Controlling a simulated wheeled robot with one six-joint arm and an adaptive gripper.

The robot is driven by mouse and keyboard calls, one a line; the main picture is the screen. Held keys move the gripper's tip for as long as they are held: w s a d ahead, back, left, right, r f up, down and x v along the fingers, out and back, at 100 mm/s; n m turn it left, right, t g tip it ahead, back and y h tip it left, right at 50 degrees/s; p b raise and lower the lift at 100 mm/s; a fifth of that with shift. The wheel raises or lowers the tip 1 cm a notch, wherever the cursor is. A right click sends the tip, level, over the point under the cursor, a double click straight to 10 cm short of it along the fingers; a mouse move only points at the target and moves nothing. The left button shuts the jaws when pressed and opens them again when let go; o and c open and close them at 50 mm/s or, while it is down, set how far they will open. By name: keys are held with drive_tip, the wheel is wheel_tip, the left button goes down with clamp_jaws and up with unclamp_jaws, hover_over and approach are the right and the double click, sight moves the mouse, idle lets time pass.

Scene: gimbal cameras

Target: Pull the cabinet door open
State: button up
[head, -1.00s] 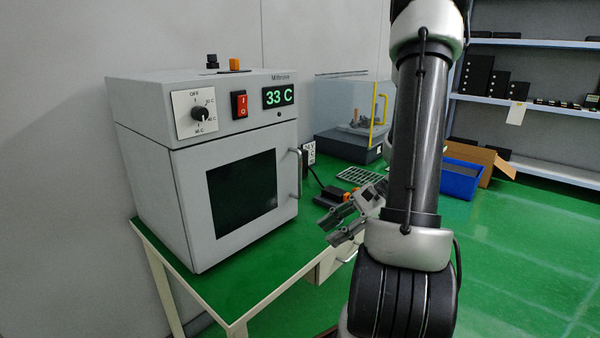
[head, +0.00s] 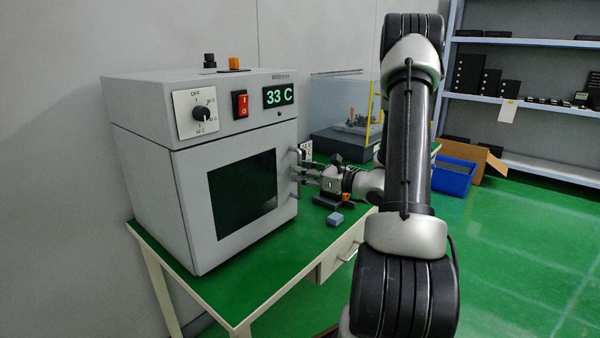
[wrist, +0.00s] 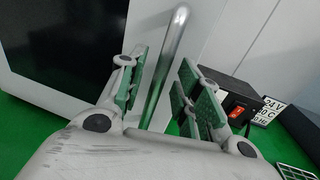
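The cabinet (head: 150,150) is a light grey box on the green-topped table, with a dial, a red switch and a 33 C display. Its front door (head: 192,215), with a dark window (head: 243,195), looks closed. The metal door handle (head: 299,155) is on the door's right edge, partly hidden by my gripper (head: 302,174). In the wrist view the handle (wrist: 166,65) rises between the green-padded fingers of my gripper (wrist: 163,95). The fingers are apart, with a gap on the right side of the handle; contact on the left is unclear.
A small black device with a red switch (wrist: 230,107) stands right of the handle. A small blue-grey block (head: 335,219) lies on the table. A clear case (head: 340,105) stands behind. A blue bin (head: 453,178) and shelves are at the right.

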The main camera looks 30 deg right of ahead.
drive_tip(key=shift+w+a, duration=0.25)
drive_tip(key=shift+w, duration=0.1)
clamp_jaws()
